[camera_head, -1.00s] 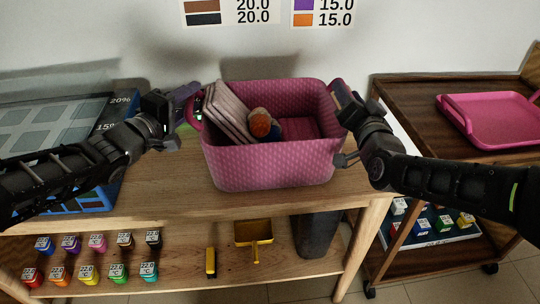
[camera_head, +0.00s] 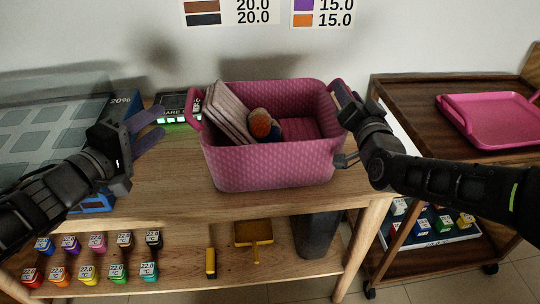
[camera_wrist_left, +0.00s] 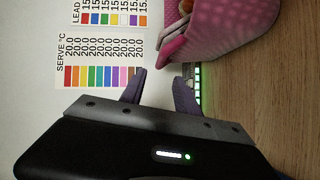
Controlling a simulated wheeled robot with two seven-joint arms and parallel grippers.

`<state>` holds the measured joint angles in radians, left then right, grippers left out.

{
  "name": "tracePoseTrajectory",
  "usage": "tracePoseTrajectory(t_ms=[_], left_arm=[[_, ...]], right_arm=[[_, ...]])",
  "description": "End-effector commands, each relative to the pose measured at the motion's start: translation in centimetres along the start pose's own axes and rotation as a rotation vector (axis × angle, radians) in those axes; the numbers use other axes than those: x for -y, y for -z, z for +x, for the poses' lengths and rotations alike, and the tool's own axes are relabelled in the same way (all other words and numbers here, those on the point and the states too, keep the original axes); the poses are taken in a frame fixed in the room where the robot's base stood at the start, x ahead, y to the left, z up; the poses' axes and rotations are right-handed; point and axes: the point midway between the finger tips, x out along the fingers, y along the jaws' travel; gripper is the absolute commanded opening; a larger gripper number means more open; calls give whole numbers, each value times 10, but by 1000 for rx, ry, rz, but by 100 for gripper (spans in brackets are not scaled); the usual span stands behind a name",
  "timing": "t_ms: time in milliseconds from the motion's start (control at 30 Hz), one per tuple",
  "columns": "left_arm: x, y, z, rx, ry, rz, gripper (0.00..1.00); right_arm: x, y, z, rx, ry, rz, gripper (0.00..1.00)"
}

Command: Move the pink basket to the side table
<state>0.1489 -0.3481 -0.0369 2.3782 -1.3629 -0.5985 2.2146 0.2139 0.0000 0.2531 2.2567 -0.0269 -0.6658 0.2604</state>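The pink basket (camera_head: 270,165) stands upright on the light wood table (camera_head: 165,180). It holds a striped cloth, an orange ball-like item and a dark blue item. Its left handle (camera_head: 195,108) is free. My left gripper (camera_head: 152,128) is open and empty, left of the basket and apart from it. The wrist view shows its two spread fingers (camera_wrist_left: 160,88) with the basket (camera_wrist_left: 210,30) beyond. My right gripper (camera_head: 343,97) is at the basket's right handle; its fingers are partly hidden, so its grip is unclear. A dark wood side table (camera_head: 410,95) stands at the right.
A pink tray (camera_head: 490,125) takes up the side table's right part; its left part is bare. A small lit display (camera_head: 178,108) sits behind the basket's left handle. A blue-edged box (camera_head: 125,105) is at the left. Several colored cubes are on the lower shelf.

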Motion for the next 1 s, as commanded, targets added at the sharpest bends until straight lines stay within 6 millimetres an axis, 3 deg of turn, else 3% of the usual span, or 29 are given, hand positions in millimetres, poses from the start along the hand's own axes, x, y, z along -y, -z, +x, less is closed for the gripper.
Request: tracePoseTrajectory(t_ms=[367, 800, 1000], left_arm=[[0, 0, 0, 0, 0, 0, 38], [0, 0, 0, -1, 0, 1, 38], [0, 0, 0, -1, 0, 1, 38]], right_arm=[[0, 1, -6, -1, 1, -2, 38], [0, 1, -68, -1, 0, -2, 38], [0, 0, -76, 0, 0, 1, 38]])
